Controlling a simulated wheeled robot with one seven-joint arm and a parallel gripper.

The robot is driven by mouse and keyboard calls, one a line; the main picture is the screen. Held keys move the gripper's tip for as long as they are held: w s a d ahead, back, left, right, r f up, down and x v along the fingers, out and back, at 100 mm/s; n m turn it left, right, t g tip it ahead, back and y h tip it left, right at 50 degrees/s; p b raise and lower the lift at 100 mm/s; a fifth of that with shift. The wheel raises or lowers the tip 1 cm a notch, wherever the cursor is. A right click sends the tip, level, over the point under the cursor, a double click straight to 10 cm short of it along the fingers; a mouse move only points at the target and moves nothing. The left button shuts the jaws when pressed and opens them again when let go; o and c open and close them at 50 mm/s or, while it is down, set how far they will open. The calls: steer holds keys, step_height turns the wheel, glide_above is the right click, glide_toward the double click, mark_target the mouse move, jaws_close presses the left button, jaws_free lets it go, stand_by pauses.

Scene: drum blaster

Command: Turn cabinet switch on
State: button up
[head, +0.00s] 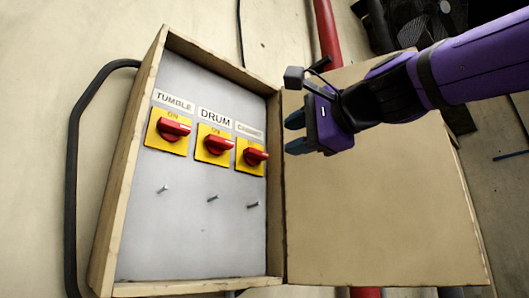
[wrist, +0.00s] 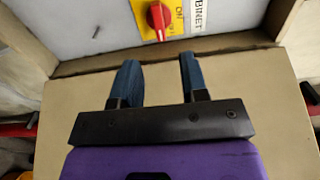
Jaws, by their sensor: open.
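The cabinet switch (head: 255,156) is a red knob on a yellow plate, the rightmost of three in the head view. Its label (head: 249,130) above is small; in the wrist view the end of the label (wrist: 211,14) reads "BINET". The cabinet switch also shows at the top of the wrist view (wrist: 158,20). In the head view its red handle lies roughly sideways. My gripper (head: 292,133) is open and empty, to the right of the switch and in front of the open door. In the wrist view its blue fingers (wrist: 160,70) point toward the panel, apart from the switch.
The DRUM switch (head: 216,144) and TUMBLE switch (head: 172,129) sit to the left on the grey panel (head: 190,245). Thin metal pegs (head: 212,198) stick out below. The box's wooden rim (head: 125,175) surrounds the panel. The open door (head: 385,215) spreads to the right.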

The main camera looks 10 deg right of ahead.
mark_target(260, 152)
steer(key=x, duration=0.9)
steer(key=shift+w+a+f, duration=0.1)
steer(key=shift+w, duration=0.15)
steer(key=shift+c, duration=0.4)
jaws_close()
